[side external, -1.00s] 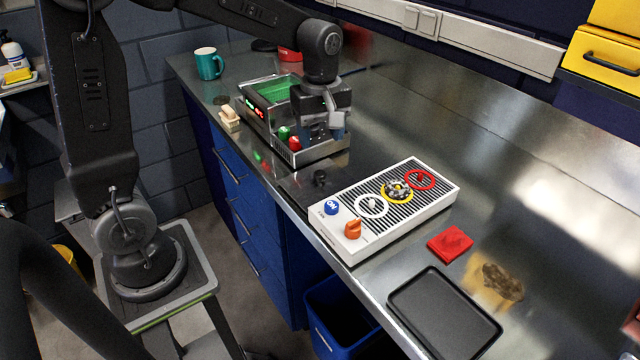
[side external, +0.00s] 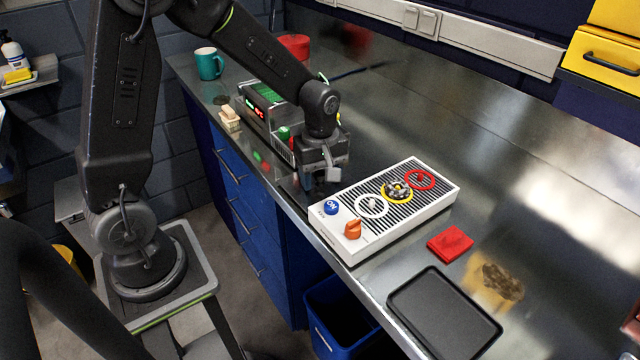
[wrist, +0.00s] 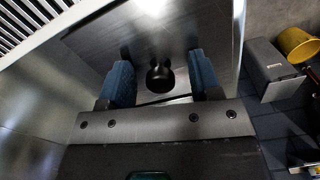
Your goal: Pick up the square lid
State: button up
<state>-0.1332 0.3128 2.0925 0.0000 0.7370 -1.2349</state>
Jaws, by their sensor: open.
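The square lid (wrist: 150,32) is a flat, grey metal plate with a round black knob (wrist: 159,78) in its middle. In the side external view the lid (side external: 293,188) lies on the bench just left of the white panel, mostly hidden behind my gripper (side external: 320,182). In the wrist view my gripper (wrist: 160,62) is open, its two blue fingers on either side of the knob with gaps between. I cannot tell how far the fingertips are above the lid.
The white panel (side external: 408,210) with an orange knob (side external: 352,229) is close on the right. The box with green contents (side external: 262,112) stands behind on the left. A black tray (side external: 443,312) and red square (side external: 450,243) lie nearer the front. The bench's front edge is close.

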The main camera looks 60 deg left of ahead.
jog(key=c, duration=1.1)
jog(key=shift+r, duration=0.1)
